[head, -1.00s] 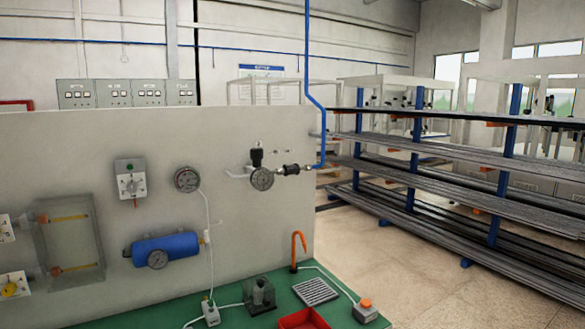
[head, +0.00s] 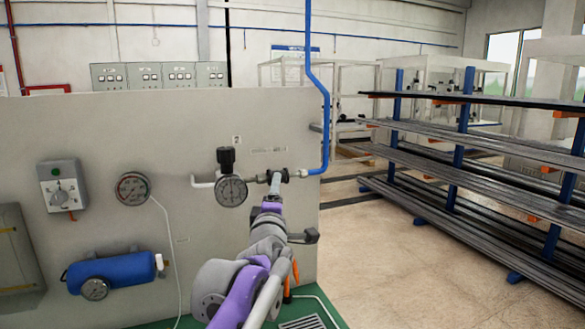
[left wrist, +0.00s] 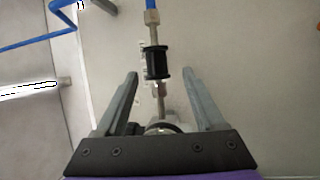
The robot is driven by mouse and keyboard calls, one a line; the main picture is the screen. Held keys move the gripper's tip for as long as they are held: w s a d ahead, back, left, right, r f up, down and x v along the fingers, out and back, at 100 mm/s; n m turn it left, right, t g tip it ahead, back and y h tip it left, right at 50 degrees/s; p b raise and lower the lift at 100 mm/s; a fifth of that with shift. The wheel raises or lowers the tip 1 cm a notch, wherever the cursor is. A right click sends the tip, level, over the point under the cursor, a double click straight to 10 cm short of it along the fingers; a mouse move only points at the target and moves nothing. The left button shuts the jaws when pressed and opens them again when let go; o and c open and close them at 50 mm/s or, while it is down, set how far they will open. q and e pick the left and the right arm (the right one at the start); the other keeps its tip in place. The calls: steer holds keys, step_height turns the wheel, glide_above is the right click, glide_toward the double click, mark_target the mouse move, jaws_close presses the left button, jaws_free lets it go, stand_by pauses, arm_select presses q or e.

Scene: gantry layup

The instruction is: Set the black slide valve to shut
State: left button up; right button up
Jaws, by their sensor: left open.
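The black slide valve (left wrist: 157,62) is a small black spool-shaped sleeve on the thin metal line between the round gauge and the blue hose. In the left wrist view it lies just beyond the fingertips, centred in the gap. My left gripper (left wrist: 160,75) is open, with a finger on either side of the line and nothing held. In the head view my left gripper (head: 275,184) is in front of the line right of the gauge and covers most of the valve. I cannot tell if the fingers touch it. My right gripper is not in view.
A pressure gauge (head: 232,190) with a black-knobbed regulator (head: 227,160) sits left of the valve. The blue hose (head: 326,120) rises on the right. Another gauge (head: 132,189), a switch box (head: 62,185) and a blue tank (head: 112,272) are on the panel. Racks stand right.

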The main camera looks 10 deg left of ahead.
arm_select(q)
steer(key=p+x, duration=0.1)
steer(key=x, duration=0.9)
steer(key=shift+w+a+r, duration=0.15)
steer(key=shift+a+r, duration=0.1)
steer(key=shift+r, duration=0.1)
jaws_close()
stand_by(1.1)
